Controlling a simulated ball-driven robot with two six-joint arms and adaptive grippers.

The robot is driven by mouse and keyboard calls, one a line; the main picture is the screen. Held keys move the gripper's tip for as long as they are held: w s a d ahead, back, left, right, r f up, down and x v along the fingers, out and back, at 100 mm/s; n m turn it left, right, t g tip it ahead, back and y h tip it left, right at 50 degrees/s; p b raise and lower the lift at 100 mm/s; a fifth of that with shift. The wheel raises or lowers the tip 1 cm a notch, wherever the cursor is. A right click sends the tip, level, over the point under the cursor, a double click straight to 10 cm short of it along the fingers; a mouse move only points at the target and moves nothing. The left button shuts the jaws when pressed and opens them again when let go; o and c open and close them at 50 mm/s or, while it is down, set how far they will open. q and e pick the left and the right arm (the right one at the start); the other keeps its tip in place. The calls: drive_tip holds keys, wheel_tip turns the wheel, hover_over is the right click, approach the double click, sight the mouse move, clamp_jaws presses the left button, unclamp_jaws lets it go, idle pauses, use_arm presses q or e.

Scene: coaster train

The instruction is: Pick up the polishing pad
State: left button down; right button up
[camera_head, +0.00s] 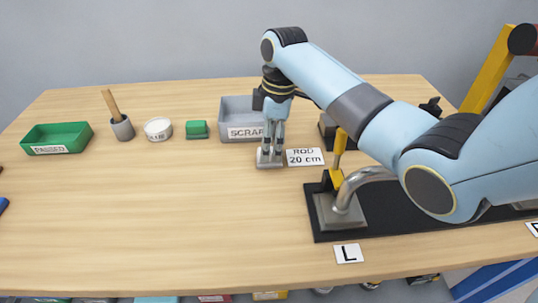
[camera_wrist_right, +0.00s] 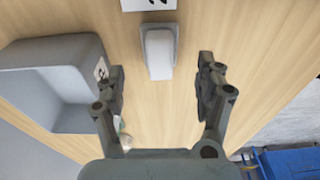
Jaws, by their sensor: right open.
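A pale block in a shallow grey holder (camera_wrist_right: 159,52), which appears to be the polishing pad, lies on the table beside the ROD 20 cm card. It also shows in the head view (camera_head: 269,160), partly hidden by my gripper. My right gripper (camera_head: 271,142) points down above it, open and empty. In the right wrist view the fingers (camera_wrist_right: 163,90) are spread wide, and the block shows ahead between them. My left gripper is not in view.
The grey SCRAP bin (camera_head: 238,112) stands close behind my right gripper. A white tub (camera_head: 158,128), grey cup (camera_head: 122,128) and green PASSED tray (camera_head: 57,137) stand left. A black base with a bent metal tube (camera_head: 355,186) is right.

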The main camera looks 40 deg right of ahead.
wheel_tip(320, 180, down, 4)
drive_tip(key=shift+r, duration=0.1)
drive_tip(key=shift+f, duration=0.3)
drive_tip(key=c, duration=0.6)
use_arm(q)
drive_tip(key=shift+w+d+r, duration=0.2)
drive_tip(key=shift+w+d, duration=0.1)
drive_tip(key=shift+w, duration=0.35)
use_arm(e)
drive_tip(key=c, duration=0.7)
